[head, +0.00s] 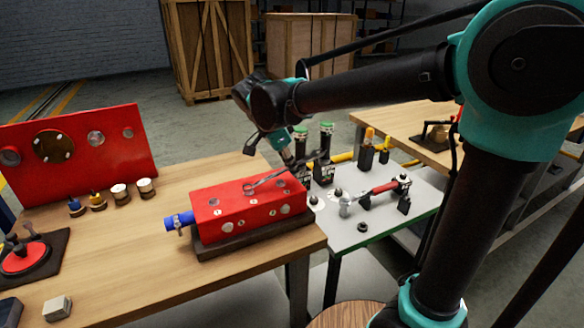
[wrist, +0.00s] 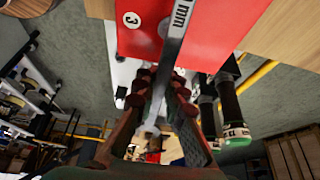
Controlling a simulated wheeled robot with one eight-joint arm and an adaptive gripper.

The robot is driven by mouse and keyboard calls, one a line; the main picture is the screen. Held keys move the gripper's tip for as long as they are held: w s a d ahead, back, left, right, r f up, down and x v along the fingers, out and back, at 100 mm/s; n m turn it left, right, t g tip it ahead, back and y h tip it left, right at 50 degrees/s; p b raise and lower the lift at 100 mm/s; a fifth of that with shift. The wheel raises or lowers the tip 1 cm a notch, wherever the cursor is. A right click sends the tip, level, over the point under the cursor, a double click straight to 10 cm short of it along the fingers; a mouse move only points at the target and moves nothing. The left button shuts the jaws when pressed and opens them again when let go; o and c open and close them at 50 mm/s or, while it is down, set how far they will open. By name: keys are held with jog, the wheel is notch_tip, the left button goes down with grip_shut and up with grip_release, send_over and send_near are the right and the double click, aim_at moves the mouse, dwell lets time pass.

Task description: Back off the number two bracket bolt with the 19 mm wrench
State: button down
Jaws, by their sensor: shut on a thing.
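A steel wrench (head: 268,182) extends over the top of the red block (head: 235,208), its far end near the block's top left. In the wrist view the wrench (wrist: 178,45) shows the marking "mm"; its size number is cut off. My gripper (wrist: 160,92) is shut on the wrench shank; in the head view my gripper (head: 298,165) is at the block's back right. A disc marked 3 (wrist: 131,20) is on the red face beside a round bolt head (wrist: 163,28). I cannot make out the number two bolt, nor whether the wrench's far end touches a bolt.
The block sits on a dark base on the wooden table (head: 150,270). A blue hose end (head: 178,221) sticks out left. A grey side table (head: 385,225) holds a red-handled tool (head: 385,188) and several stands.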

jog(key=shift+f, duration=0.55)
jog(key=shift+w+a+f+n+t, duration=0.1)
jog(key=shift+w+a+n+t, duration=0.05)
jog(key=shift+w+a+n, duration=0.3)
jog(key=shift+w+a+n+t, duration=0.15)
jog(key=shift+w+a+n, duration=0.05)
jog(key=shift+w+n, duration=0.35)
jog(key=shift+w+a+n+t+y, duration=0.3)
jog(key=shift+w+a+n+y, duration=0.2)
jog(key=shift+w+a+n, duration=0.3)
jog(key=shift+w+a+n+y, duration=0.3)
jog(key=shift+w+a+n, duration=0.15)
jog(key=shift+a+n, duration=0.45)
jog(key=a+n, duration=0.1)
jog(key=w+a+n+y, duration=0.1)
jog(key=a+n+t, duration=0.1)
jog(key=shift+w+a+n, duration=0.3)
jog(key=shift+n, duration=0.1)
